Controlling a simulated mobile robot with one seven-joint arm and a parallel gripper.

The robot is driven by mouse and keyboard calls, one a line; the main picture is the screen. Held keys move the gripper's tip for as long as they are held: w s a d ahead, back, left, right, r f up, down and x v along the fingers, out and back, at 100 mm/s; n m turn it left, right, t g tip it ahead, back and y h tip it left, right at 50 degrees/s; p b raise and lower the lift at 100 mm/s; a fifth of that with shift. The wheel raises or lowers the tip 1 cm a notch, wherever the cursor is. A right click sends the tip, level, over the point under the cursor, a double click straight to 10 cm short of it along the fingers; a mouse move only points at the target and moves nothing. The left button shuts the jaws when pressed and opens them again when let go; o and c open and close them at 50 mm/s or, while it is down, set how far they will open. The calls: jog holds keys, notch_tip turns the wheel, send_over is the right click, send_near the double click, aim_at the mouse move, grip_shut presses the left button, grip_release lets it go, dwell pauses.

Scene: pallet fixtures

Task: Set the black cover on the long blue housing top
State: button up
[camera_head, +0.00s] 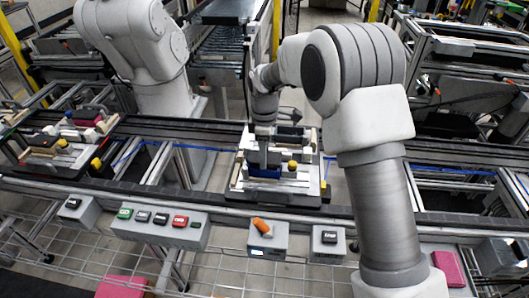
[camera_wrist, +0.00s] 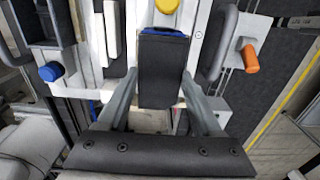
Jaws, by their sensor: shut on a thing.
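My gripper (camera_wrist: 160,82) is shut on the black cover (camera_wrist: 163,75), with one finger on each side of it. In the head view my gripper (camera_head: 264,137) is over the middle pallet fixture, directly above the long blue housing (camera_head: 265,172). Only a blue edge of the housing (camera_wrist: 164,32) shows in the wrist view, at the far end of the cover; the cover hides the rest. The cover is lined up with the housing. I cannot tell whether it touches the housing top.
The white pallet (camera_head: 312,188) carries yellow-topped parts (camera_head: 292,166) and dark handles close around the gripper. A blue knob (camera_wrist: 50,71) and an orange knob (camera_wrist: 250,58) flank it. A second loaded pallet (camera_head: 60,150) stands left on the conveyor. Button boxes (camera_head: 160,222) line the front.

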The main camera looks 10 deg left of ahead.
jog(key=shift+f+b, duration=0.3)
jog(key=shift+f, duration=0.3)
dwell(0.4)
jog(key=o, duration=1.4)
jog(key=shift+r, duration=0.1)
notch_tip(320, 180, up, 17)
jog(key=shift+r, duration=0.15)
